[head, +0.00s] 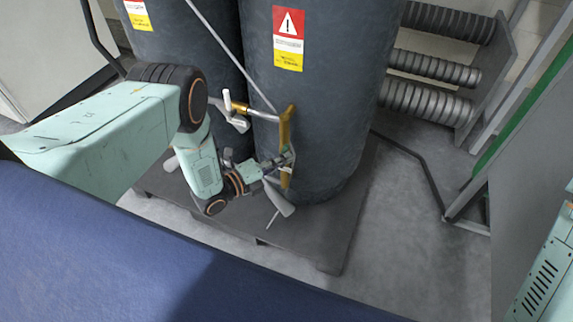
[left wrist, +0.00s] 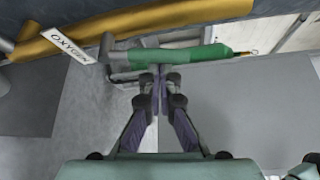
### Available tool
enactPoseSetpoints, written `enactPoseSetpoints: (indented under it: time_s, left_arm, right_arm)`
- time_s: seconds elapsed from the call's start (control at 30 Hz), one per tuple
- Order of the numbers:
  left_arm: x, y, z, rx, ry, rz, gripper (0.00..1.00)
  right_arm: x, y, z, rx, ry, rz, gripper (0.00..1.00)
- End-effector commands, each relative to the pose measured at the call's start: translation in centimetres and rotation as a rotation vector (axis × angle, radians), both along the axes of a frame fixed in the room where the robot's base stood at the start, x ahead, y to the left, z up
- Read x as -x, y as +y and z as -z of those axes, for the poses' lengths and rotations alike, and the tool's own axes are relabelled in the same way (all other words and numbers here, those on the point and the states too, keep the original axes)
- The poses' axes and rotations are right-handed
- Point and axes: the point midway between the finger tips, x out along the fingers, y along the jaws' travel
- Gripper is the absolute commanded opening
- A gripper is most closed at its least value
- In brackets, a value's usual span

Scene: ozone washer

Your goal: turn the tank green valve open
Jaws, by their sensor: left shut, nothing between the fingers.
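The green valve handle (left wrist: 180,57) lies nearly level across the upper middle of the left wrist view. Its left end meets a brass pipe (left wrist: 150,20) that carries an OXYGEN label (left wrist: 70,44). My left gripper (left wrist: 158,76) is shut and empty, its fingertips just below the handle; I cannot tell whether they touch it. In the head view my left gripper (head: 284,160) is at the brass pipe (head: 286,120) on the front of the right dark tank (head: 330,110). The green handle cannot be made out there. My right gripper is not in view.
A second dark tank (head: 185,45) stands to the left, with a pale valve handle (head: 228,103) nearby. Both tanks stand on a dark pallet (head: 335,225). Ribbed pipes (head: 430,67) and a metal frame stand at the right. Grey floor (head: 410,240) is clear between.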

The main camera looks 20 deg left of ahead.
Motion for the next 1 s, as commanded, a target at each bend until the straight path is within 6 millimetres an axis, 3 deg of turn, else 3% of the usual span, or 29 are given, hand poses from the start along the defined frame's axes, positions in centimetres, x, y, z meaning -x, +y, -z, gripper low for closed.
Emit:
enactPoseSetpoints:
  time_s: [0.2, 1.0]
  left_arm:
    - [0.0, 0.8, -0.2, 0.135, 0.004, -0.002, 0.00]
    - [-0.1, 1.4, -0.5, 0.129, 0.003, -0.003, 0.00]
  right_arm:
    - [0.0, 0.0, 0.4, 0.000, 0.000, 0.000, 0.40]
    - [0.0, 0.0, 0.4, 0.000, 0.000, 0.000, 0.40]
